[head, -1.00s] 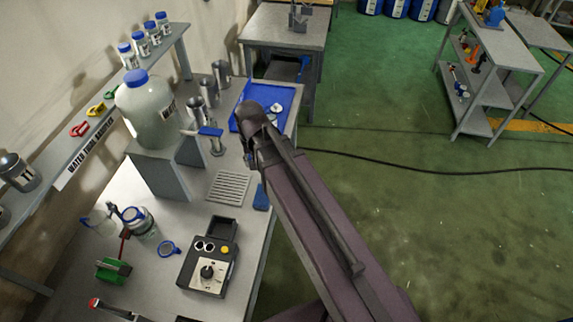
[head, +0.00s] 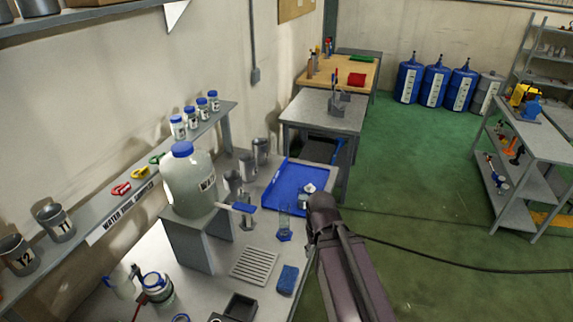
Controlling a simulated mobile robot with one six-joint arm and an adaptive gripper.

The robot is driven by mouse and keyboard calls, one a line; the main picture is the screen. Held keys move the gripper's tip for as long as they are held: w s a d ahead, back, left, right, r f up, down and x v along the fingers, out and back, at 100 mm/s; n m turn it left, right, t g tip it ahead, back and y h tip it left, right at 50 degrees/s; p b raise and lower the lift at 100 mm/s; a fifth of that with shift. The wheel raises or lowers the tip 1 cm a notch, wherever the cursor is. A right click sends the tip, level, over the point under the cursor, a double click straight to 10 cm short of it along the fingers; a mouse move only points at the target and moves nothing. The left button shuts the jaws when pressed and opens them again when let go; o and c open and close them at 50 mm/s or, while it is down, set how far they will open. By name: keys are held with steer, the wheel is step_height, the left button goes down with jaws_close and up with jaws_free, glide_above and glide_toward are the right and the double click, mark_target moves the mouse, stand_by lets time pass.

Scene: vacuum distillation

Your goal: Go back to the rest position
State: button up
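My arm reaches up from the bottom of the head view, just right of the bench (head: 205,295). Its upper end lies beside the bench's right edge, close to the blue tray (head: 285,187). My gripper's fingers cannot be made out in this view. The large jug with a blue cap (head: 189,185) stands on a grey stand on the bench. A small clear vessel with a blue base (head: 284,226) stands in front of the tray.
A slotted drain plate (head: 254,265) and a blue sponge (head: 288,279) lie on the bench. A wall shelf (head: 100,222) runs along the left. More tables and blue drums (head: 435,83) stand behind. A shelved cart (head: 530,165) is at right.

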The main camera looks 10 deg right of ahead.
step_height(320, 180, down, 8)
steer(key=b, duration=0.8)
steer(key=shift+f, duration=0.25)
steer(key=shift+s, duration=0.15)
